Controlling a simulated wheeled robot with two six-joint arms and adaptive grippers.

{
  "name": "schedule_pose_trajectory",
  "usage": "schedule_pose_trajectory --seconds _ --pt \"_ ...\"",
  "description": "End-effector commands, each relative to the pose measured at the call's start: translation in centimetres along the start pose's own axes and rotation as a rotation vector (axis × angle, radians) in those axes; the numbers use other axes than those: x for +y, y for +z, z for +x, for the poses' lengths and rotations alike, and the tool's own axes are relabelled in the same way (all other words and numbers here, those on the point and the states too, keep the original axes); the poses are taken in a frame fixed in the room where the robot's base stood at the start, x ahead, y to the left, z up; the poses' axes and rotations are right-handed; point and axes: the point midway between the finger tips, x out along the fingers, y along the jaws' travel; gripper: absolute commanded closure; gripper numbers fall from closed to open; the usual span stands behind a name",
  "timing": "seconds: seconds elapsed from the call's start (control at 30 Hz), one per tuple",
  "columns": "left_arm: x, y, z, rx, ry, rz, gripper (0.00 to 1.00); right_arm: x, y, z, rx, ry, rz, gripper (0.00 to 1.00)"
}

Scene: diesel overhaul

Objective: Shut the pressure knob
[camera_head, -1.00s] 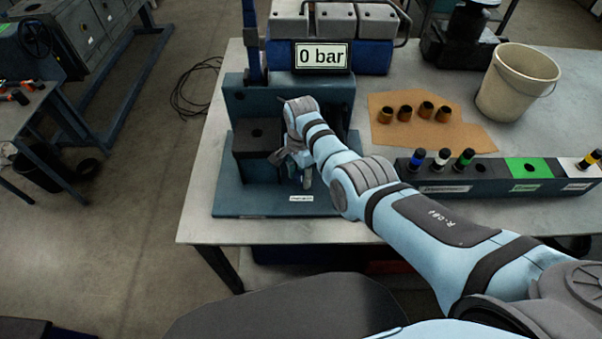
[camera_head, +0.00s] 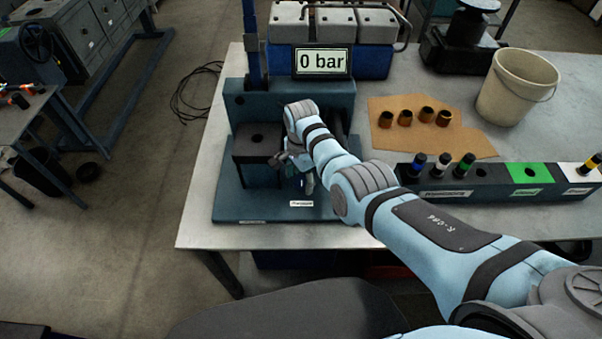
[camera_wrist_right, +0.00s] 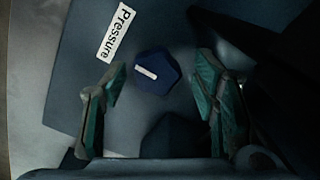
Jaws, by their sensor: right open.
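The pressure knob (camera_wrist_right: 157,73) is a dark blue, many-sided knob with a white pointer line, seen in the right wrist view. A white "Pressure" label (camera_wrist_right: 116,32) lies beside it on the blue base. My right gripper (camera_wrist_right: 160,88) is open, with one green-padded finger to each side of the knob; I cannot tell whether either touches it. In the head view my right gripper (camera_head: 293,168) is over the front of the blue test stand (camera_head: 245,205), and the knob is hard to make out there. The display (camera_head: 322,61) reads 0 bar. My left gripper is not in view.
A dark block with a hole (camera_head: 256,142) stands left of my right gripper. A dark rack (camera_head: 480,188) with coloured-banded pieces stands right of my forearm.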

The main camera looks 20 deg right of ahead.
Motion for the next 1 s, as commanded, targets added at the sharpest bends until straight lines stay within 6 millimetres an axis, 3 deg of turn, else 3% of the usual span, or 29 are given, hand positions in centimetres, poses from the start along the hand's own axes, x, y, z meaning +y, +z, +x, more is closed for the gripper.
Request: schedule_pose_trajectory --seconds 0.17,0.4,0.5,0.63,1.0 --pt "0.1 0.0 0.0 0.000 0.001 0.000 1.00 -0.1 0.0 -2.3 0.000 -0.004 0.000 0.46" --pt "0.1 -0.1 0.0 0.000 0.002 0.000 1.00 -0.2 0.0 -9.1 0.001 -0.006 0.000 0.46" --pt "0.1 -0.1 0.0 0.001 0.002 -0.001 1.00 -0.2 0.0 -10.9 0.001 -0.004 0.000 0.46" --pt "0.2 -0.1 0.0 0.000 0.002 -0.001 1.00 -0.2 0.0 -11.9 0.001 -0.003 0.000 0.46" --pt "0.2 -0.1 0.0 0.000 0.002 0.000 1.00 -0.2 0.0 -11.9 0.001 -0.002 0.000 0.46"
